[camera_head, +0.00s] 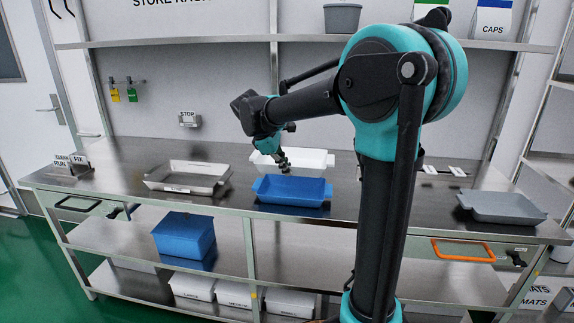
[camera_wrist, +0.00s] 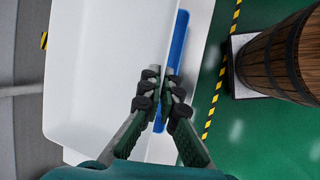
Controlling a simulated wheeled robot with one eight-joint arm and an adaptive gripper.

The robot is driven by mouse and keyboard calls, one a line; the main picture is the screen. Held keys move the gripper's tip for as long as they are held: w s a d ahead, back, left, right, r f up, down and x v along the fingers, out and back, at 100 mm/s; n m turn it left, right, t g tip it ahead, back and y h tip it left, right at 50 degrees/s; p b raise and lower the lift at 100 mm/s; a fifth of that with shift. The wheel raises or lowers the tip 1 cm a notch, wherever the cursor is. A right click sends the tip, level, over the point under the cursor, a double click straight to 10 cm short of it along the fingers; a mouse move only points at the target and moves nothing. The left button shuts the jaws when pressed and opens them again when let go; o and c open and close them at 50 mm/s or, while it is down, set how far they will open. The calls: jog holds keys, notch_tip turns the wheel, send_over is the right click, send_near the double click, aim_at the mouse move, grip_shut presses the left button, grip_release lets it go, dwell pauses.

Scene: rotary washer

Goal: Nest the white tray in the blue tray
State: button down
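The white tray (camera_head: 318,158) sits at the back of the steel bench, directly behind the blue tray (camera_head: 290,191). The blue tray hides its lower front. My gripper (camera_head: 284,162) points down at the white tray's front side, close to the blue tray's back rim. In the wrist view, the white tray (camera_wrist: 95,70) fills the left and middle, and the blue tray (camera_wrist: 180,35) shows as a narrow strip along its right side. My gripper's fingertips (camera_wrist: 160,72) are close together near that side. I cannot tell whether the white rim is pinched between them.
A grey metal tray (camera_head: 187,176) stands left on the bench, and a grey tray (camera_head: 503,207) on the right. A stop box (camera_head: 189,118) is on the wall behind. A blue bin (camera_head: 184,236) is on the shelf below. The bench between the trays is mostly clear.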

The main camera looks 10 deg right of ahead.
aim_at(287, 198)
jog(key=shift+f, duration=3.75)
jog(key=shift+s+f, duration=0.1)
jog(key=shift+f, duration=0.75)
jog(key=shift+f, duration=0.1)
jog(key=c, duration=1.6)
grip_release()
jog(key=shift+c, duration=0.2)
jog(key=v, duration=1.2)
jog(key=s+d+f+m+y, duration=0.1)
jog(key=s+d+f+m, duration=0.3)
jog(key=s+f, duration=0.3)
jog(key=s+d+f+m+t+y, duration=0.1)
jog(key=s+d+f+m+y, duration=0.1)
jog(key=s+d+f+m, duration=0.2)
jog(key=s+d+f+m+t+y, duration=0.1)
jog(key=s+d+f+m, duration=0.3)
jog(key=s+f, duration=0.6)
jog(key=shift+s+d+f+m+y, duration=0.25)
jog(key=shift+f+m+y, duration=0.1)
jog(key=shift+m+y, duration=0.45)
